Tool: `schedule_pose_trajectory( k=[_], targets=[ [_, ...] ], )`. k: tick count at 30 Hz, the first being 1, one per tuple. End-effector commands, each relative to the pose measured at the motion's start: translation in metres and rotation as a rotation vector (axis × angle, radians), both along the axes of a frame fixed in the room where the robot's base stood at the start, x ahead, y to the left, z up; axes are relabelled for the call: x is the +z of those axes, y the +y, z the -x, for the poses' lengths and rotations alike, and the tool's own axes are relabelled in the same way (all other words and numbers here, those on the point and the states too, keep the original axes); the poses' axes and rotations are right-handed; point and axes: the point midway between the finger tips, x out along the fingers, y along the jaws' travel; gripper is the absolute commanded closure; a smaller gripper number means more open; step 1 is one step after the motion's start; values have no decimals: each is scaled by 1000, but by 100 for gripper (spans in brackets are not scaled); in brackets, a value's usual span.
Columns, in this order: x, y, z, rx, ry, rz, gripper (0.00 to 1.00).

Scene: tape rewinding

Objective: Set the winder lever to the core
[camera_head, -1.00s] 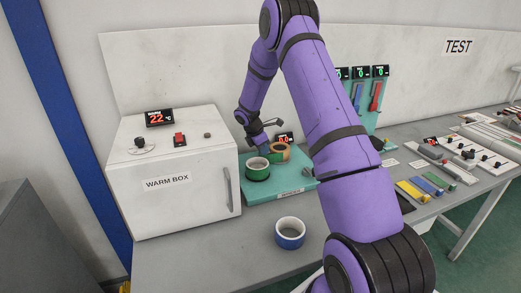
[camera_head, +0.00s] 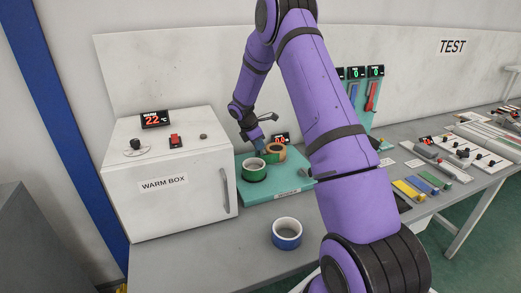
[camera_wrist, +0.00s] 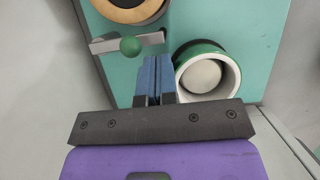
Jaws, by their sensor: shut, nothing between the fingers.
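The winder lever (camera_wrist: 105,45) shows in the wrist view as a grey bar with a round green knob (camera_wrist: 130,46). It lies on the teal winder base (camera_wrist: 185,22), between a tan tape roll (camera_wrist: 128,8) and a green-rimmed roll around a white core (camera_wrist: 203,75). My gripper (camera_wrist: 154,60) is shut and empty. Its blue fingertips are close by the lever bar, just right of the knob; I cannot tell if they touch. In the head view my gripper (camera_head: 258,146) is over the winder base (camera_head: 285,188), behind the green roll (camera_head: 254,170) and beside the tan roll (camera_head: 274,151).
A white warm box (camera_head: 170,172) stands left of the winder. A blue tape roll (camera_head: 287,233) sits on the bench in front. Coloured bars (camera_head: 412,190) and a control panel (camera_head: 462,155) lie to the right. My arm hides part of the bench.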

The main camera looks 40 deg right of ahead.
Motion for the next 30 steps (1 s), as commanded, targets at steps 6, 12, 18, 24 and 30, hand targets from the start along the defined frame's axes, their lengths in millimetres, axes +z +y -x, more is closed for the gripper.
schedule_pose_trajectory(
  k=[6, 12, 18, 24, 30],
  targets=[
    [41, 16, -5, 1, -4, 1, 100],
    [65, 25, -7, 2, -2, 1, 100],
    [73, 29, -7, 1, 0, 0, 100],
    [73, 29, -7, 1, 0, 0, 100],
    [73, 29, -7, 1, 0, 0, 100]
  ],
)
